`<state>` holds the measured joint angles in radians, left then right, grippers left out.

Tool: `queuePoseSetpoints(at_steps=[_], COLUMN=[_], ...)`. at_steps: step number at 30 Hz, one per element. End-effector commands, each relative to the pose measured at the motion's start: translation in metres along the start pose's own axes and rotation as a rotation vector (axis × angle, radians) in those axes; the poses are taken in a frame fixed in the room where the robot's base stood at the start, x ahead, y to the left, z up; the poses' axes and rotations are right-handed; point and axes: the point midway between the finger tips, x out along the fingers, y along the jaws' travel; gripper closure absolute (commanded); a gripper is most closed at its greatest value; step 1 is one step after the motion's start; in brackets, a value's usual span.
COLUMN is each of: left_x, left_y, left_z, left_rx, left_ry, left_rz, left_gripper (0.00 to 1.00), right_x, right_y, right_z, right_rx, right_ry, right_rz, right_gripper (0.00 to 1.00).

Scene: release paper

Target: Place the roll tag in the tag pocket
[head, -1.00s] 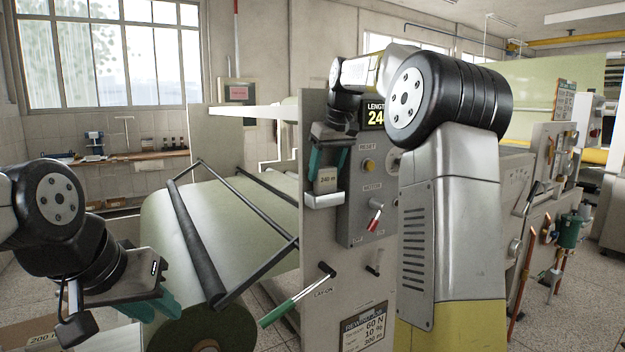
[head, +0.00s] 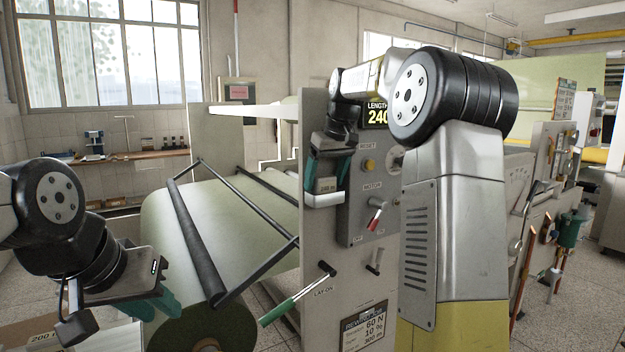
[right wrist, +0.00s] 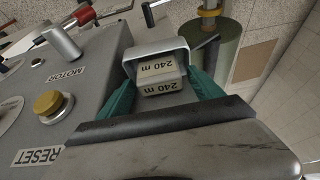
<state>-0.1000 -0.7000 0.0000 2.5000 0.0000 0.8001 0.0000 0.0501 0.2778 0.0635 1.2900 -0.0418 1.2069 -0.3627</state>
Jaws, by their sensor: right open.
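The roll tag (head: 326,185) is a small grey block labelled 240 m. It sits upright in the pale metal tag pocket (head: 324,201) on the machine's front panel. In the right wrist view, the tag (right wrist: 160,78) shows two 240 m labels, with its lower part hidden inside the pocket (right wrist: 150,50). My right gripper (head: 327,178) is open, with its teal fingers on either side of the tag; I cannot tell whether either finger touches it. My left gripper (head: 160,303) hangs at lower left, away from the pocket; its finger gap is unclear.
The panel holds a yellow reset button (head: 369,165) and a red-tipped motor switch (head: 375,214) right of the pocket. A green-handled lay-on lever (head: 295,299) sticks out below. A large pale green roll (head: 225,225) with black bars lies left of the panel.

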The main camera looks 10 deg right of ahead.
Motion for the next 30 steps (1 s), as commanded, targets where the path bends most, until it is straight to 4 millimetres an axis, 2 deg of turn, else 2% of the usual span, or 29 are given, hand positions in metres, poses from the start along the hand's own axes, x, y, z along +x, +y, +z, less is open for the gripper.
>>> queuePoseSetpoints(at_steps=[5, 12, 18, 22, 30], left_x=[0.000, 0.000, 0.000, 0.000, 0.000], left_y=[0.000, 0.000, 0.000, 0.000, 0.000], left_z=[0.000, 0.000, 0.000, 0.000, 0.000], left_rx=[0.000, 0.000, 0.000, 0.000, 0.000], left_ry=[0.000, 0.000, 0.000, 0.000, 0.000], left_rz=[0.000, 0.000, 0.000, 0.000, 0.000], left_gripper=[0.71, 0.71, 0.71, 0.71, 0.71], right_x=[-0.024, -0.076, -0.108, -0.118, -0.123], right_y=[0.000, 0.000, 0.000, 0.000, -0.006], right_z=[-0.002, -0.002, -0.001, -0.001, 0.006], right_rx=[0.000, 0.000, 0.000, 0.000, 0.006], right_ry=[0.005, 0.005, 0.003, 0.001, 0.005], right_rz=[0.002, 0.002, 0.001, 0.000, 0.002], right_gripper=[0.24, 0.24, 0.24, 0.24, 0.24])
